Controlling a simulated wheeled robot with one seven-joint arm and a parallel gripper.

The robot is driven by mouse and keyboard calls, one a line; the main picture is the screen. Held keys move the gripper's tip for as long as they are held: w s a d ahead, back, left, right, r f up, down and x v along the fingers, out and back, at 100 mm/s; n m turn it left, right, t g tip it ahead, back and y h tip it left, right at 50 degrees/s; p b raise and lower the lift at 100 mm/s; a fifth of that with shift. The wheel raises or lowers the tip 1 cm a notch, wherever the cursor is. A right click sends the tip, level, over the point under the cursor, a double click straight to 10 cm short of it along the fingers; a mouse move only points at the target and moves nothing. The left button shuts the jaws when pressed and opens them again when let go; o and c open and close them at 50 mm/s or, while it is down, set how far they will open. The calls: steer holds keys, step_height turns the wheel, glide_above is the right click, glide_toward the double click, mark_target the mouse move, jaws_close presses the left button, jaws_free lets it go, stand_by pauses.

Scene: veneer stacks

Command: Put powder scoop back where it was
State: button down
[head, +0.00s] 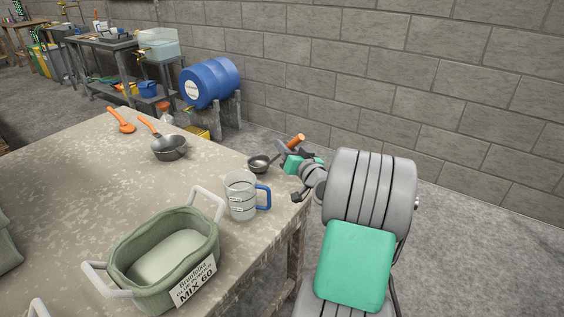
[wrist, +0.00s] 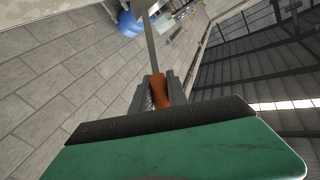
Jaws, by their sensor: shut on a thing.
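The powder scoop, with a small dark metal bowl (head: 258,166) and an orange handle (head: 296,140), is at the table's far right edge. My gripper (head: 293,160) is shut on it. The fingers are partly hidden by the green and grey gripper parts.
On the table (head: 90,190) stand a clear measuring jug (head: 241,197) with a blue handle, a green tub (head: 150,285) labelled MIX 60, an orange-handled metal ladle (head: 170,149) and an orange scoop (head: 122,122). A blue barrel (head: 211,82) stands beyond. The table's middle is clear.

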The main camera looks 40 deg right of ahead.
steer(key=shift+f, duration=1.5)
steer(key=shift+f+b, duration=0.1)
steer(key=shift+b, duration=0.2)
steer(key=shift+f, duration=0.15)
steer(key=c, duration=1.3)
jaws_free()
steer(key=shift+r, duration=0.25)
steer(key=s+a, duration=0.2)
steer(key=s, duration=0.9)
steer(key=shift+s, duration=0.4)
